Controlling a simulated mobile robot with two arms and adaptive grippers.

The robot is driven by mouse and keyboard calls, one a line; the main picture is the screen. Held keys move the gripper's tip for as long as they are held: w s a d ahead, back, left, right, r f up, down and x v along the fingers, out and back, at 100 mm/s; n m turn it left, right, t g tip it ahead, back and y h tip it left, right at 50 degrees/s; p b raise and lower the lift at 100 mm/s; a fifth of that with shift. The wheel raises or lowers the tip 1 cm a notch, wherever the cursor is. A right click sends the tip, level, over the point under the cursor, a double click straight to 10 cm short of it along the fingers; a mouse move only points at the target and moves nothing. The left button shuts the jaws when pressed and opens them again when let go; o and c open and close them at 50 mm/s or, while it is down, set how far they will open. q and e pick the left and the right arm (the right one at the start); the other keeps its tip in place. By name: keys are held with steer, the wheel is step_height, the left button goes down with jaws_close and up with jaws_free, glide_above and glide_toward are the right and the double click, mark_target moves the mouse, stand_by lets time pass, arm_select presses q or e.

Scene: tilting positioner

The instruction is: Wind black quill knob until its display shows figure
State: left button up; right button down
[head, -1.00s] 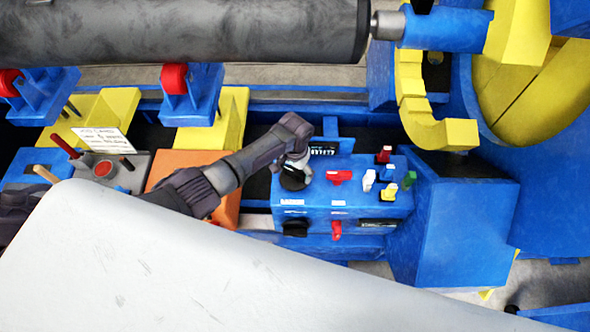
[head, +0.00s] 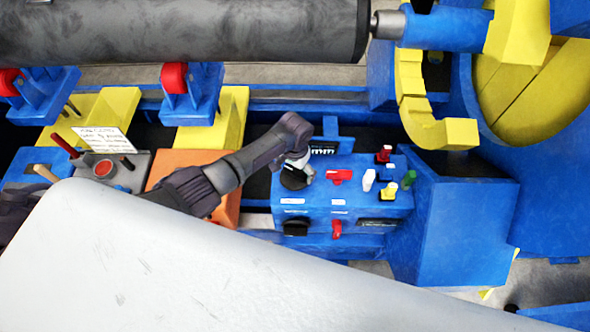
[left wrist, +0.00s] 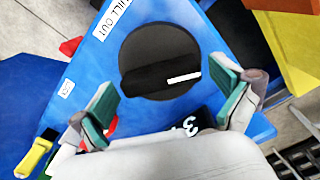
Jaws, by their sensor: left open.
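The black quill knob (head: 293,179) is on top of the blue control box (head: 350,208), partly hidden by my left gripper in the head view. The left wrist view shows it as a round black knob (left wrist: 158,48) with a raised bar and a white mark, beside a label (left wrist: 112,18) ending "ILL OUT". My left gripper (head: 298,165) is over the knob, its teal pads spread open on either side of it; whether they touch it I cannot tell. My right gripper is not in view.
Red (head: 339,177), white (head: 368,180), yellow (head: 388,192) and green (head: 408,179) controls stand right of the knob. Another black knob (head: 296,228) and a red one (head: 337,229) are on the front face. A large grey cylinder (head: 180,30) spans the back.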

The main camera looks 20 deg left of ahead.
mark_target(295, 171)
arm_select(q)
steer(key=shift+r, duration=0.1)
step_height(295, 171, up, 12)
stand_by(0.5)
